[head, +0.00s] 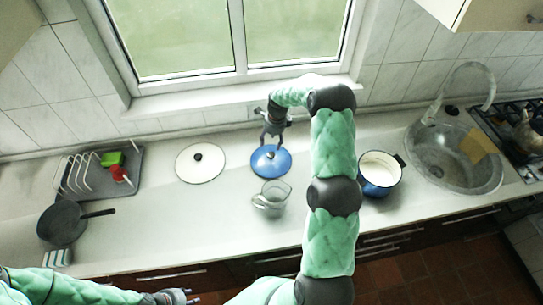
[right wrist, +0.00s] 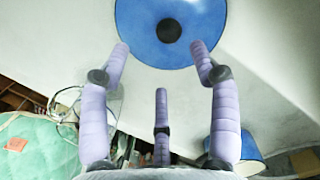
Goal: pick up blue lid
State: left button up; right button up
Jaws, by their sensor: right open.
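The blue lid (head: 271,165) with a dark round knob lies on the counter below the window. In the right wrist view the lid (right wrist: 185,45) fills the top, its black knob (right wrist: 169,30) near its middle. My right gripper (head: 272,140) is above the lid at its far side, fingers pointing down. In the right wrist view its fingers (right wrist: 160,75) are spread and hold nothing; the knob lies beyond the fingertips. My left gripper (head: 172,297) is low at the bottom edge, away from the lid; its fingers show too small to judge.
A glass jug (head: 272,199) stands just in front of the lid. A white lid (head: 200,168) lies to the left. A dish rack (head: 92,172) and a frying pan (head: 62,224) are at far left.

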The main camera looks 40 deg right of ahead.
aim_at(271, 154)
jog(key=shift+d+f, duration=0.1)
jog(key=shift+f, duration=0.3)
jog(key=f, duration=0.3)
jog(key=shift+w+a+f, duration=0.1)
jog(key=shift+a+f, duration=0.05)
jog(key=shift+a, duration=0.05)
jog(key=shift+w+d+f+p, duration=0.15)
jog(key=shift+f+p, duration=0.1)
jog(key=shift+f, duration=1.25)
jog(key=shift+w+d+f+p, duration=0.1)
jog(key=shift+d+f+p, duration=0.1)
jog(key=shift+f, duration=1.25)
jog(key=c, duration=1.2)
